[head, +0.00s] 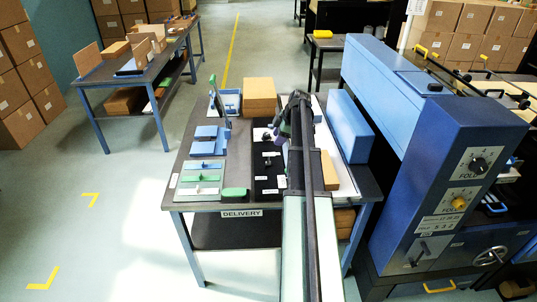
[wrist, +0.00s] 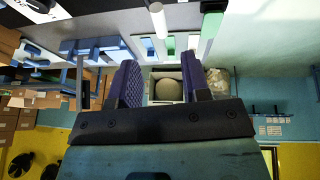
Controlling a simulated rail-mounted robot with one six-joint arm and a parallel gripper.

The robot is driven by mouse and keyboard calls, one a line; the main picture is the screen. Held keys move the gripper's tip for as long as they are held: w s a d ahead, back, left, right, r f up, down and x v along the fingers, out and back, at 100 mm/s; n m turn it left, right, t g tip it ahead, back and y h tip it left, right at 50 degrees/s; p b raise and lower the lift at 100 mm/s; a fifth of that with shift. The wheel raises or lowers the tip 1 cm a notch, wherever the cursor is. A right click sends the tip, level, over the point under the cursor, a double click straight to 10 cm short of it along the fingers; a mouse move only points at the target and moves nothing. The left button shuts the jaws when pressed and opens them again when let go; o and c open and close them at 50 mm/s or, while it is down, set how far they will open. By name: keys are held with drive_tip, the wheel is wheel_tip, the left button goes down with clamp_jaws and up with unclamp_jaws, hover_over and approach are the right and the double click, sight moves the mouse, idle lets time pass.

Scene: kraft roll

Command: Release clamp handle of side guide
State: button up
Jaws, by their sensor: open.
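My gripper (head: 286,126) is above the dark delivery table, partly hidden by my own arm in the head view. In the wrist view its two purple fingers stand apart and the gripper (wrist: 160,72) is open, with nothing held between them. A pale rounded thing in a box-like frame (wrist: 167,90) shows beyond the fingers, at a distance. I cannot pick out the side guide or its clamp handle with certainty in either view.
The delivery table (head: 230,206) carries blue and green pieces, a brown box stack (head: 259,95) and a long blue block (head: 350,125). A tall blue machine (head: 445,185) with knobs stands close on the right. Open floor (head: 130,235) lies left.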

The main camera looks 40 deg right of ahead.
sight(268, 155)
drive_tip(key=b+x, duration=0.9)
drive_tip(key=x, duration=0.1)
drive_tip(key=shift+w+f, duration=0.15)
drive_tip(key=shift+f, duration=0.2)
drive_tip(key=shift+a+r, duration=0.1)
drive_tip(key=shift+r, duration=0.05)
clamp_jaws()
